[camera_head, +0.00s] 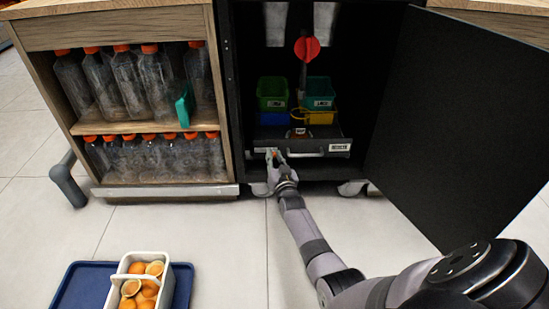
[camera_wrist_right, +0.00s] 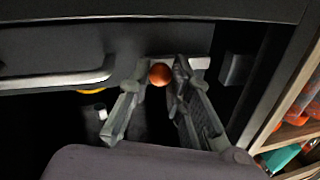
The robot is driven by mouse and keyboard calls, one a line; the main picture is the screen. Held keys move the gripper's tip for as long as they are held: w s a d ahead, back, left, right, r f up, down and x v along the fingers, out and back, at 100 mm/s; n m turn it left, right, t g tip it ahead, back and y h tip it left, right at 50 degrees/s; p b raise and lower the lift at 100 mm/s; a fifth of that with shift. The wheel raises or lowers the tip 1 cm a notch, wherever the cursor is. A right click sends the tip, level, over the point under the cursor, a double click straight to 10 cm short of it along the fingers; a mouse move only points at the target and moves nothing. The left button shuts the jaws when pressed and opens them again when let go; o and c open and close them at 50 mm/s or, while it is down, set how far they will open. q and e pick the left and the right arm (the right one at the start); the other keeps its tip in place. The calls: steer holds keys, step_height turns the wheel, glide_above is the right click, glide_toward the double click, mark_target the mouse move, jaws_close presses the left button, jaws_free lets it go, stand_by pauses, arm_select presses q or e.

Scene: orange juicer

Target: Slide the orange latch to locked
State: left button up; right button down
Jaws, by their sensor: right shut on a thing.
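The orange latch knob (camera_wrist_right: 160,74) is round and sits on a light metal strip (camera_wrist_right: 198,63) on the drawer front. In the head view only a small orange spot of the knob (camera_head: 275,153) shows at the left end of the drawer front. My right gripper (camera_wrist_right: 162,76) has one finger on each side of the knob and is shut on it. In the head view my right gripper (camera_head: 276,160) reaches into the cabinet's lower front and hides most of the latch. My left gripper is in neither view.
The drawer handle (camera_head: 305,153) is close to the right of my gripper. The cabinet's black door (camera_head: 460,120) stands open at the right. A shelf of bottles (camera_head: 130,85) is at the left. A white basket of oranges (camera_head: 113,291) sits on a blue tray (camera_head: 75,290) on the floor.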

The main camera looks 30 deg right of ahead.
mark_target(261, 150)
stand_by(0.5)
steer(key=shift+w+a, duration=0.5)
steer(key=shift+a, duration=0.35)
steer(key=shift+w+a, duration=0.45)
steer(key=shift+a, duration=0.35)
steer(key=c, duration=1.5)
jaws_free()
steer(key=shift+w+a, duration=0.1)
steer(key=shift+a, duration=0.05)
steer(key=shift+o, duration=0.2)
steer(key=shift+r, duration=0.1)
step_height(261, 150, up, 10)
